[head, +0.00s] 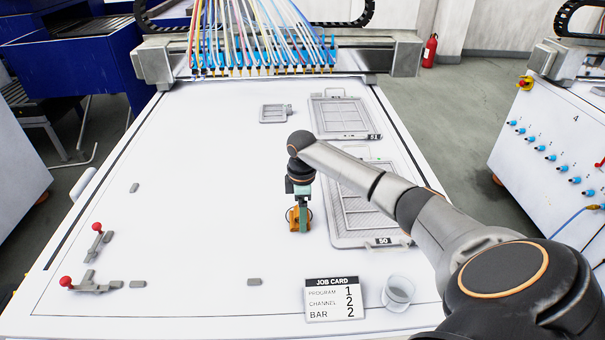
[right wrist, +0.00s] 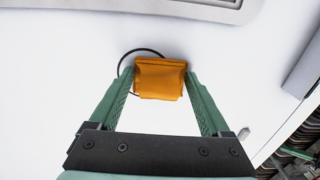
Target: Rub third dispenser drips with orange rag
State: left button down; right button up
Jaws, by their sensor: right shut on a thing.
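The orange rag (head: 294,220) is between the fingers of my right gripper (head: 302,208), over the white table left of the large tray marked 50. In the right wrist view the orange rag (right wrist: 160,80) is a folded pad pinched between the green fingers of the right gripper (right wrist: 162,84), with a thin dark loop beside it. I cannot tell whether it touches the table. The dispensers (head: 262,68) hang in a row of blue bodies with orange tips on the gantry at the far end. No drips can be made out. My left gripper is not in view.
Trays marked 50 (head: 335,240) and 51 (head: 322,130) lie right of centre; a small frame (head: 273,113) lies beside them. A job card (head: 334,299) and clear cup (head: 398,292) stand near the front. Red-knobbed clamps (head: 85,287) are front left. The left-middle table is mostly clear.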

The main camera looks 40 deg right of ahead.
jog(key=shift+w+d, duration=0.2)
jog(key=shift+w+d+f+b, duration=0.25)
jog(key=shift+w+d+b, duration=0.55)
jog(key=shift+w+b, duration=0.35)
jog(key=shift+w+d+r+b, duration=0.1)
jog(key=shift+w+d+b, duration=0.05)
jog(key=shift+d+b, duration=0.15)
jog(key=shift+r, duration=0.1)
notch_tip(320, 180, up, 2)
jog(key=p, duration=0.3)
jog(key=shift+r, duration=0.25)
jog(key=shift+r+p, duration=0.75)
jog(key=shift+r, duration=0.95)
